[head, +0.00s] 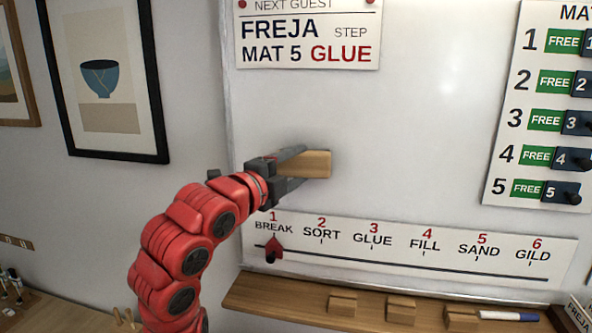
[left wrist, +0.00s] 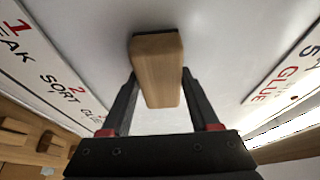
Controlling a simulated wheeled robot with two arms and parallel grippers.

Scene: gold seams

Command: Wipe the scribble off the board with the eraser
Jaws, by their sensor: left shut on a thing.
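My left gripper (head: 303,163) is shut on the eraser (head: 318,164), a light wooden block, in front of the left-middle of the whiteboard (head: 420,130). In the left wrist view the eraser (left wrist: 158,72) sits between both fingers, its dark far edge at or very near the board surface. I cannot tell for sure whether it touches. No scribble shows on the visible white surface; the patch behind the eraser and gripper is hidden. My right gripper is not in view.
Above is the FREJA sign (head: 308,35); below is the step strip (head: 400,248) with a red marker (head: 273,249). The MAT panel (head: 540,110) is at right. The wooden ledge (head: 260,293) holds several wooden blocks (head: 401,309) and a blue-capped pen (head: 508,315).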

